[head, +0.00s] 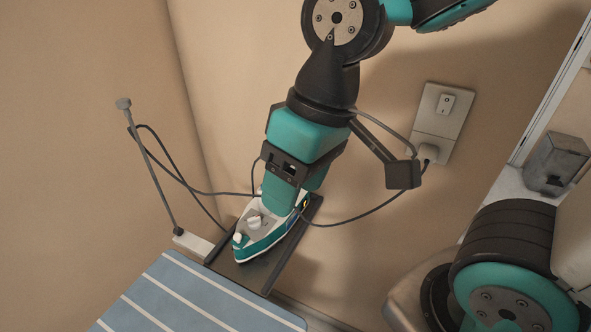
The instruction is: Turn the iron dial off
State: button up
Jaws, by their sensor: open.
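The iron (262,236), white and teal, rests on a dark iron rest (257,274) at the end of the ironing board. A pale round knob, seemingly the dial (254,222), shows on the iron's upper side. My gripper (278,197) reaches down over the rear part of the iron, close to the dial. Its fingertips are hidden behind its own body, so contact with the dial cannot be seen. The dial's setting is too small to read.
The blue striped ironing board (190,300) lies at lower left. A thin cord-holder rod (150,165) stands left of the iron. The cord runs to a plug (428,153) in the wall outlet below a switch (446,104). A grey box (556,163) sits on a ledge at right.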

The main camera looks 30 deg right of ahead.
aim_at(254, 223)
jog(key=k, duration=1)
jog(key=u, duration=0.6)
jog(key=i, duration=0.75)
jog(key=z, duration=0.65)
